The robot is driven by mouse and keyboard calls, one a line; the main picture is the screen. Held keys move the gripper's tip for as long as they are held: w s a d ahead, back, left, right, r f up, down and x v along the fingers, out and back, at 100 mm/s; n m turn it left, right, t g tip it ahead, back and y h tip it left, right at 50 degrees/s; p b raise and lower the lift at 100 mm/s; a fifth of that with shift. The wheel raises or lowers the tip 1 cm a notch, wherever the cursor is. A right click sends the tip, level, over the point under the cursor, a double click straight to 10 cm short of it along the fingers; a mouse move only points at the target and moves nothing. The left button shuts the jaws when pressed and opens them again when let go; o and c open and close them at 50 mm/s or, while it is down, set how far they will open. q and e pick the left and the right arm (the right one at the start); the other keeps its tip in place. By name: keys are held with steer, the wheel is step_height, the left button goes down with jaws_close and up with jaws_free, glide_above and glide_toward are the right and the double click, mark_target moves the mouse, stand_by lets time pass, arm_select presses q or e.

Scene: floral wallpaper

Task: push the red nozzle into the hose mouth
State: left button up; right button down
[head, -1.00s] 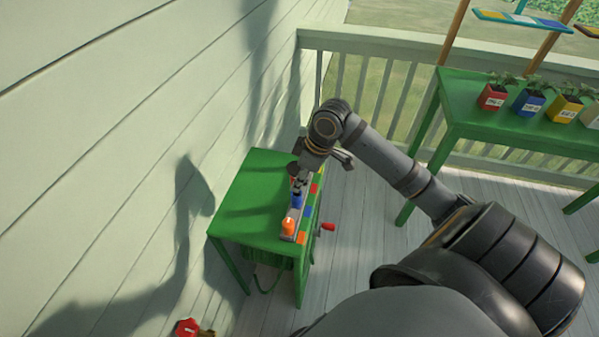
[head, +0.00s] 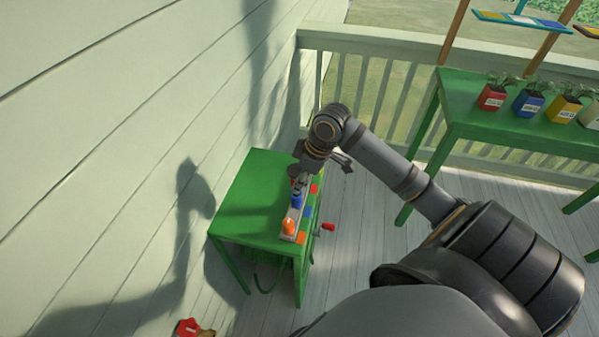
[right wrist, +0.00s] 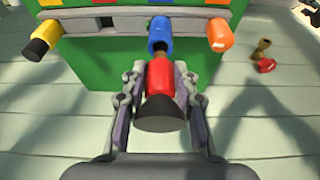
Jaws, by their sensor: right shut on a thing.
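My right gripper (right wrist: 160,88) is shut on the red nozzle (right wrist: 160,76), whose dark round end faces the wrist camera. In the head view the gripper (head: 299,182) is over the far end of the green table (head: 240,205), and the red nozzle is mostly hidden there. The blue nozzle (right wrist: 160,33) is just beyond the held nozzle in the wrist view; I cannot tell whether they touch. It also shows on the rack in the head view (head: 297,199). I cannot pick out the hose mouth. My left gripper is not in view.
An orange nozzle (head: 288,226) is on the rack's near end. A red and brass piece (right wrist: 264,60) lies on the floor. Potted plants stand on another green table (head: 465,115).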

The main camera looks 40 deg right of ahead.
stand_by(0.6)
steer(key=shift+p, duration=0.35)
stand_by(0.4)
steer(key=shift+p, duration=0.45)
steer(key=shift+f+b, duration=0.9)
steer(key=shift+f, duration=0.5)
steer(key=c, duration=0.9)
jaws_free()
steer(key=shift+r, duration=0.1)
steer(key=shift+c, duration=0.2)
